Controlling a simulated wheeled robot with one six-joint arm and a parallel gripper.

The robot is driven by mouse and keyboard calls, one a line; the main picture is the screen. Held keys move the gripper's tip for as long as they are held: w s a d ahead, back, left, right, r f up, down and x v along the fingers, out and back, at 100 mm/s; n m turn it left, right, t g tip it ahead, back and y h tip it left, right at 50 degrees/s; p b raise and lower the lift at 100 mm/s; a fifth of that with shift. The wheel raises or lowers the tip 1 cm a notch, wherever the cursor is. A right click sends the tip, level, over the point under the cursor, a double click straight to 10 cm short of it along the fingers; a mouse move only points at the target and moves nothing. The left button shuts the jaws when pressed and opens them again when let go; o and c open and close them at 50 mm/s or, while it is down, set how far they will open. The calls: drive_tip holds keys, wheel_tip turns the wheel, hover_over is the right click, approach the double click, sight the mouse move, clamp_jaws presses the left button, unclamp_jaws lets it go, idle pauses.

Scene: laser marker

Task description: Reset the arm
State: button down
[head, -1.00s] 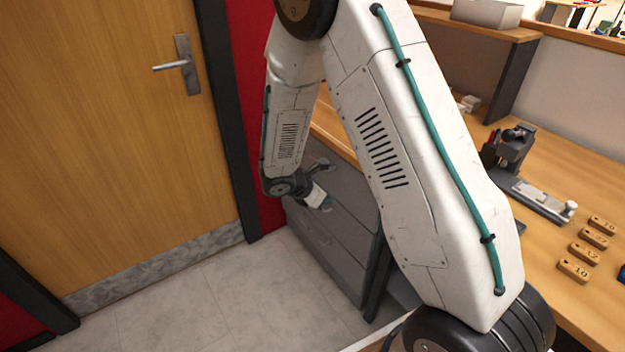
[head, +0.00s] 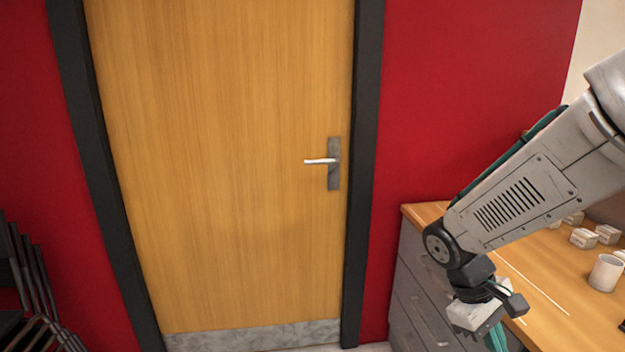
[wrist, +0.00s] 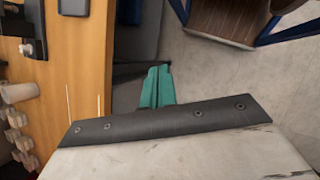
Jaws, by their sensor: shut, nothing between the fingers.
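My gripper (head: 495,338) is at the lower right of the head view, at the end of my white arm, in front of the desk's near edge. Its teal fingers point down and are partly cut off by the frame's bottom edge. In the wrist view the teal fingers (wrist: 157,86) lie together with nothing between them, above the grey floor beside the desk edge.
The wooden desk (head: 540,290) is at the right, with a white mug (head: 605,272) and several small blocks (head: 584,237). A closed door (head: 220,170) with a lever handle (head: 320,161) stands ahead. Stacked dark chairs (head: 35,290) are at the left. A brown-seated chair (wrist: 228,18) shows in the wrist view.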

drive_tip(key=s+a+r+m+t+y, duration=0.2)
drive_tip(key=s+r, duration=0.4)
drive_tip(key=s+a+r+m+t+y, duration=0.2)
drive_tip(key=s+r+m+t, duration=0.1)
drive_tip(key=s+r, duration=0.3)
drive_tip(key=shift+s+a+r+y, duration=0.15)
drive_tip(key=shift+a+r+y, duration=0.15)
drive_tip(key=shift+y, duration=0.1)
